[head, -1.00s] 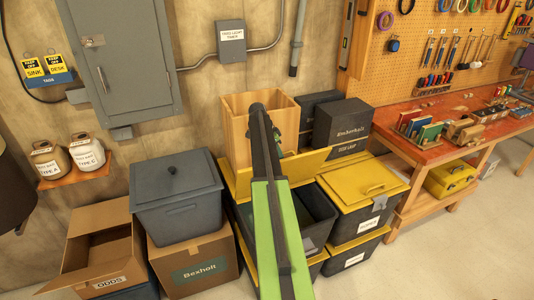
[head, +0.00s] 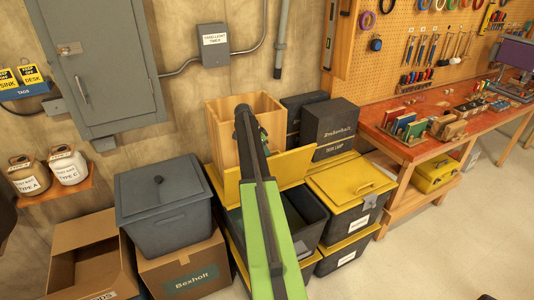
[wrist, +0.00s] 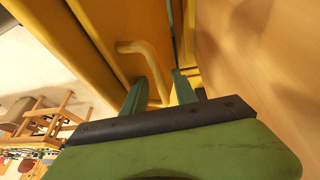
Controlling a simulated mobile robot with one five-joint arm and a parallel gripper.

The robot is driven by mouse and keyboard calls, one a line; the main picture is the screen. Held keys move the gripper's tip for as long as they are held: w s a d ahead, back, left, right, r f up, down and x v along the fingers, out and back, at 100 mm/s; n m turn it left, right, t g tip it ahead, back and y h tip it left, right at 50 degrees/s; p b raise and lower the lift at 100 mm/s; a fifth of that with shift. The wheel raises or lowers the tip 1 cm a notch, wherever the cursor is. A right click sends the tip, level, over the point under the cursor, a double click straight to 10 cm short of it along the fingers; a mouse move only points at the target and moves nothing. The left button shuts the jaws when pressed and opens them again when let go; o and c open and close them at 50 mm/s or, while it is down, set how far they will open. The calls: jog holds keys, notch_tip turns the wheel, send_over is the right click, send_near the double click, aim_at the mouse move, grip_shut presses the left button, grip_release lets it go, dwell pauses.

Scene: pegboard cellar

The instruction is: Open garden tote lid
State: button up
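A dark tote (head: 309,219) stands open in the head view, in the row of stacked totes. Its yellow lid (head: 292,169) is raised, nearly upright, in front of a tall wooden box. My arm reaches across the tote and hides part of it. My gripper is mostly hidden behind the arm in the head view. In the wrist view my gripper (wrist: 160,92) has its two green fingers apart, close to a yellow panel with a yellow handle (wrist: 150,62). The handle's lower end lies near the fingers; I cannot tell whether they touch it. The tote's name is not readable.
A closed yellow-lidded tote (head: 348,190) stands to the right, with dark boxes (head: 329,130) behind. A grey lidded bin (head: 165,212) on a cardboard box is to the left. The wooden box (head: 228,135) stands close behind the lid.

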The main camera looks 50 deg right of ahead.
jog(key=shift+w+a, duration=0.1)
jog(key=shift+a, duration=0.05)
jog(key=p+v, duration=1.6)
jog(key=v, duration=0.1)
jog(key=shift+a+r, duration=0.15)
jog(key=shift+r, duration=0.1)
